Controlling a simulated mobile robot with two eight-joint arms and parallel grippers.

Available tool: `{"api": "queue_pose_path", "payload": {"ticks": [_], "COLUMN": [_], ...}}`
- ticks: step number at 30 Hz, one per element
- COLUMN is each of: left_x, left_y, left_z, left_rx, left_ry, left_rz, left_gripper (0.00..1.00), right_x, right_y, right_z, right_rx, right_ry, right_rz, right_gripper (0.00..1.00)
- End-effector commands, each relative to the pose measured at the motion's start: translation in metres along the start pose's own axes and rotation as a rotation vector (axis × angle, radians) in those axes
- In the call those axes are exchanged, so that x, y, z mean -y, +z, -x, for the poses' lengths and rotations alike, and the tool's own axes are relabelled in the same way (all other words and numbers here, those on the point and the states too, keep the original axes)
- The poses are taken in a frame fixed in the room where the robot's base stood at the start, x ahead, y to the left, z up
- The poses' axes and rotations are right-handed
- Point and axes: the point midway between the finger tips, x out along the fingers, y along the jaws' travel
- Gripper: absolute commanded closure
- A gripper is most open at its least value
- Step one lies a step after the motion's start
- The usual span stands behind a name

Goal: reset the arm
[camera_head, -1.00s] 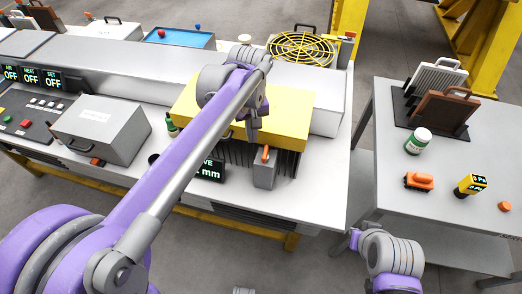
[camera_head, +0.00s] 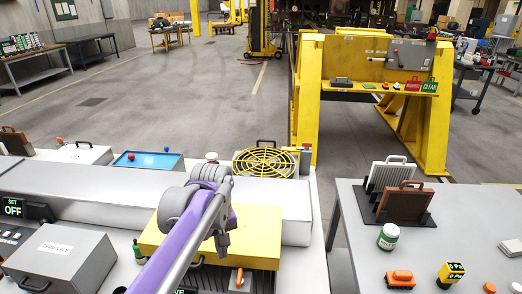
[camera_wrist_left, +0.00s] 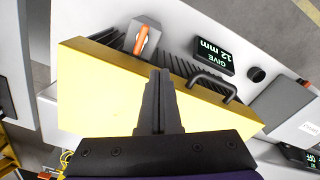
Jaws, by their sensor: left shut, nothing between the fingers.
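My left arm reaches in from the lower left in the head view. My left gripper (camera_head: 222,245) is over the yellow cover (camera_head: 258,240) on the long grey bench. In the left wrist view its two dark fingers (camera_wrist_left: 160,78) are together, with nothing between them. The yellow cover (camera_wrist_left: 95,100) lies beneath them; whether the fingertips touch it I cannot tell. A black handle (camera_wrist_left: 212,84) is on the cover's edge. My right gripper is not in view.
Beside the cover are an orange-handled grey block (camera_wrist_left: 145,38) and a display reading 12 mm (camera_wrist_left: 214,46). A grey box (camera_head: 62,258) stands left, a yellow fan guard (camera_head: 265,162) behind. The right table (camera_head: 345,215) holds a rack, a jar (camera_head: 388,237) and small tools.

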Motion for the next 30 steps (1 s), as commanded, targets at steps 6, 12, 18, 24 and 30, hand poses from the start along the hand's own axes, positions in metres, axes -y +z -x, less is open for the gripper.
{"api": "queue_pose_path", "payload": {"ticks": [6,12,18,24,30], "left_x": [0.03,0.073,0.105,0.117,0.118], "left_y": [0.027,0.071,0.107,0.122,0.122], "left_z": [-0.009,-0.04,-0.077,-0.097,-0.098], "left_rx": [-0.089,-0.261,-0.416,-0.49,-0.499], "left_ry": [0.051,0.109,0.125,0.123,0.122], "left_rz": [-0.094,-0.264,-0.404,-0.469,-0.477], "left_gripper": [1.0,1.0,1.0,1.0,1.0], "right_x": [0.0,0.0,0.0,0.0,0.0], "right_y": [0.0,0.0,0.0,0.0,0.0], "right_z": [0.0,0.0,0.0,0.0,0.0], "right_rx": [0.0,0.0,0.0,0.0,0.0], "right_ry": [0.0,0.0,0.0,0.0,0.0], "right_rz": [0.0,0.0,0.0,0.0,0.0], "right_gripper": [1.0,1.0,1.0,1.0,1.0]}}
